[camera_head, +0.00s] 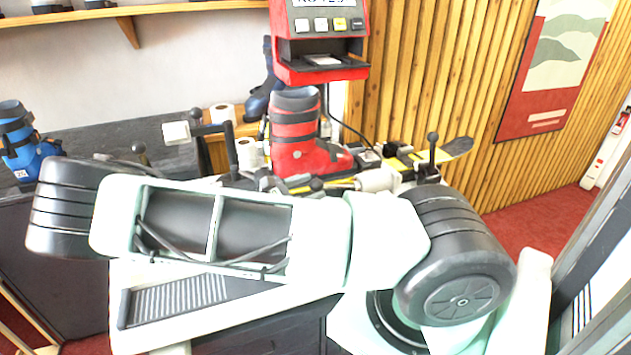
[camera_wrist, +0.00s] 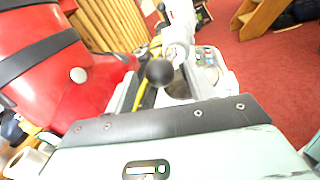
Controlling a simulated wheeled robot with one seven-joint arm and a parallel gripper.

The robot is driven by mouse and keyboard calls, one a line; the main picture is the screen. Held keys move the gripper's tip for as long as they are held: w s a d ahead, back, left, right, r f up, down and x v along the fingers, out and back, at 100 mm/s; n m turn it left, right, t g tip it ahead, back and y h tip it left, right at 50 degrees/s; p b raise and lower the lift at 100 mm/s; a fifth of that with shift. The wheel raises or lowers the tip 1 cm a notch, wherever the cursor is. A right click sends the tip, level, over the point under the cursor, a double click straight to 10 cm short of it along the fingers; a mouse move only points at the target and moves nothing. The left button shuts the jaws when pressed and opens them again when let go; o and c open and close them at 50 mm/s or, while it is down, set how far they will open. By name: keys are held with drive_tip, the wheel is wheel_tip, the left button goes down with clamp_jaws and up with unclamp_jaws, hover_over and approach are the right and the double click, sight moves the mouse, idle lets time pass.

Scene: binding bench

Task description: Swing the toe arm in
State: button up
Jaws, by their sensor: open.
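A red ski boot (camera_head: 298,140) stands on the bench fixture with its toe to the right; it fills the left of the wrist view (camera_wrist: 55,70). A dark post with a black ball knob (camera_head: 433,138) stands right of the toe, probably the toe arm. In the wrist view a black ball knob (camera_wrist: 159,72) shows ahead of my gripper (camera_wrist: 177,88), between the two pale fingers. I cannot tell whether it is the same knob or how near it is. The gripper is open, with nothing visibly held. In the head view my arm hides the fixture's front.
A red machine (camera_head: 320,45) with buttons hangs above the boot. A lever with a black knob and white pad (camera_head: 176,132) stands at left. A ski tip (camera_head: 458,147) sticks out right. A blue boot (camera_head: 20,145) is far left. Red floor (camera_head: 540,200) is clear at right.

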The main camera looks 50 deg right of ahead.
drive_tip(key=shift+x, duration=1.3)
clamp_jaws()
